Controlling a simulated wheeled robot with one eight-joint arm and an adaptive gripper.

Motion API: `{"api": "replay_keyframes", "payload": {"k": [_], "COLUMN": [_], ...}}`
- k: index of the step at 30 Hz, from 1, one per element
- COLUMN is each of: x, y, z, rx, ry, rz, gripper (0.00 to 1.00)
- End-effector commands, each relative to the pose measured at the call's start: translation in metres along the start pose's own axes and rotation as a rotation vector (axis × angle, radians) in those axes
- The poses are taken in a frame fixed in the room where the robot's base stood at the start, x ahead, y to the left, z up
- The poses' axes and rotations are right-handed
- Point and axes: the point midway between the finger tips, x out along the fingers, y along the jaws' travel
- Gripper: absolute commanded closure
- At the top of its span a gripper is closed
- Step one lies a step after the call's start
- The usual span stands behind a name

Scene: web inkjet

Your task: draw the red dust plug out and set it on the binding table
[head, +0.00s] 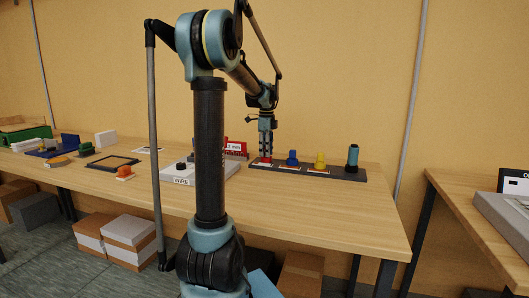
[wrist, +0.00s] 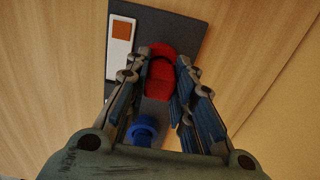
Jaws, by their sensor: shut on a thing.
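The red dust plug (wrist: 160,78) is between the fingers of my gripper (wrist: 163,92) in the wrist view. My gripper is shut on it, pointing down over a dark strip (wrist: 187,24). In the head view my gripper (head: 266,147) is low over the left part of the strip (head: 341,175), with the red plug (head: 264,160) at its tips. I cannot tell whether the plug is still seated. Two wooden tables show, a long one (head: 300,212) under the strip and another (head: 450,198) at the right; no readable label tells which is the binding table.
Blue (head: 292,157) and yellow (head: 320,159) plugs and a teal-and-black cylinder (head: 353,158) stand along the strip. A red rack (head: 236,149) and a white box (head: 226,167) are left of it. The long table's front right is clear. A gap separates the tables.

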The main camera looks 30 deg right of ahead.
Motion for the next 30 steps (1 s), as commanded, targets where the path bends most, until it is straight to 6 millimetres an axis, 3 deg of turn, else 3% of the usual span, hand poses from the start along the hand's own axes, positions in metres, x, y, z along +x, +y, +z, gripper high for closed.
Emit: {"api": "replay_keyframes", "payload": {"k": [30], "x": [-0.030], "y": [0.000], "z": [-0.001], "rx": [0.001], "ry": [0.000], "rz": [0.000], "gripper": [1.00]}}
